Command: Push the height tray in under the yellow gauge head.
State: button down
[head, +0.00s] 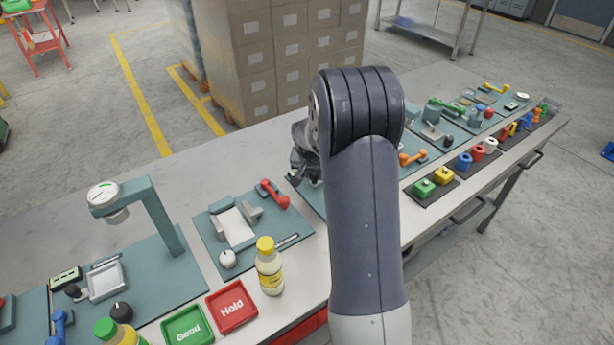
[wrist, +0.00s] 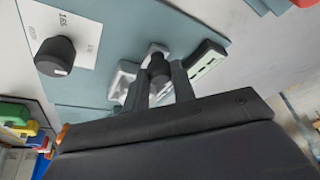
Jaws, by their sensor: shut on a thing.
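My gripper (head: 303,176) is partly hidden behind my arm in the head view, low over a teal mat past the middle of the table. In the wrist view my gripper (wrist: 160,78) is shut on a dark knob (wrist: 158,66). The knob stands on a pale metal tray (wrist: 125,78), which I take for the height tray; the fingers hide part of it. I cannot make out a yellow gauge head in either view. A teal gauge stand (head: 160,212) with a white dial is at the left of the head view.
A small display box (wrist: 205,65) is close to the right of the fingers. A dark knob (wrist: 55,55) lies by a printed card at the left. A yellow-capped bottle (head: 269,268), a red Hold tray (head: 232,306) and a green Good tray (head: 188,327) are near the front edge.

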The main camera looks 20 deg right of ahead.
jog(key=d, duration=0.3)
jog(key=w+d, duration=0.1)
jog(key=d, duration=0.2)
jog(key=shift+w+r, duration=0.1)
jog(key=shift+w, duration=0.05)
jog(key=c, duration=1.2)
grip_release()
jog(key=shift+d, duration=0.2)
jog(key=shift+c, duration=0.2)
jog(key=shift+o, duration=0.3)
jog(key=shift+a, duration=0.1)
jog(key=shift+a+r, duration=0.1)
jog(key=shift+r, duration=0.25)
jog(key=b+v, duration=0.1)
jog(key=v, duration=0.9)
jog(key=shift+s, duration=0.2)
jog(key=shift+f, duration=0.15)
